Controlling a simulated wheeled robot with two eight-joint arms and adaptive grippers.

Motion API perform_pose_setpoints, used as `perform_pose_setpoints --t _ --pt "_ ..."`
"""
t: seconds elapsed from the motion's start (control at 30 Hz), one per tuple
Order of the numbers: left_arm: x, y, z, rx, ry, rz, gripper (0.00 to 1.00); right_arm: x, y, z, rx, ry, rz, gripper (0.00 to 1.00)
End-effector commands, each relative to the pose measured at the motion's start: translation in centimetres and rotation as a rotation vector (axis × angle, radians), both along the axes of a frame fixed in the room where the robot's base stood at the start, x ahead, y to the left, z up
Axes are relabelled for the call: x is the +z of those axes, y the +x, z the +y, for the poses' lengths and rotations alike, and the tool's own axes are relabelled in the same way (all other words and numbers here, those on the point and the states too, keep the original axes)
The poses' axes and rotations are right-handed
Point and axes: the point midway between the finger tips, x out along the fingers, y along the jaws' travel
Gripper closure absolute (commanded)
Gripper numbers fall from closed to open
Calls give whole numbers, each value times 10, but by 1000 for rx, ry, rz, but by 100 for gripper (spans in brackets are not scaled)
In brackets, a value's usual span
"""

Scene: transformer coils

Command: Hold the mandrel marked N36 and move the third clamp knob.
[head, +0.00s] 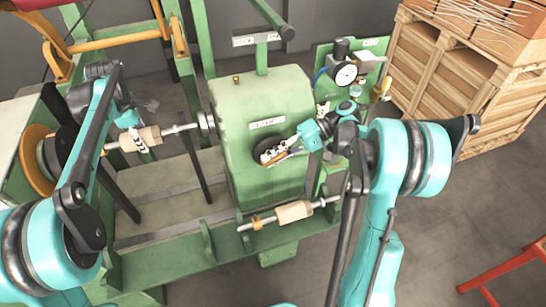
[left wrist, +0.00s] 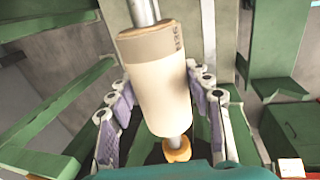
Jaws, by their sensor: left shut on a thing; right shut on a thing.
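The mandrel (head: 147,136) is a pale cylinder with a brown band on a steel shaft, left of the green headstock. A round black knob (head: 262,143) sits on the headstock's front face. My right gripper (head: 270,153) is shut on this knob, and its fingers hide part of it. Whether it is the third clamp knob cannot be told.
A second pale mandrel (head: 293,211) lies on a shaft along the machine's front rail. The green headstock (head: 262,95) fills the middle. A dial gauge panel (head: 346,75) and wooden crates (head: 480,85) stand at the back right. A red frame (head: 510,270) is at lower right.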

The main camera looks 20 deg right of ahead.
Motion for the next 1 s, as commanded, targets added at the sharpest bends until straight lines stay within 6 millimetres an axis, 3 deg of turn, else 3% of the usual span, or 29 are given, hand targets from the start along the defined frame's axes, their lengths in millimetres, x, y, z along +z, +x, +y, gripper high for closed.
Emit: perform_pose_setpoints --t 0.57,0.6,0.67,1.0 --pt "1 0 0 0 0 0 100 0 0 0 0 34 0 100" --pt "1 0 0 0 0 0 100 0 0 0 0 34 0 80" --pt "1 0 0 0 0 0 100 0 0 0 0 34 0 64" --pt "1 0 0 0 0 0 100 3 0 0 0 33 0 64"
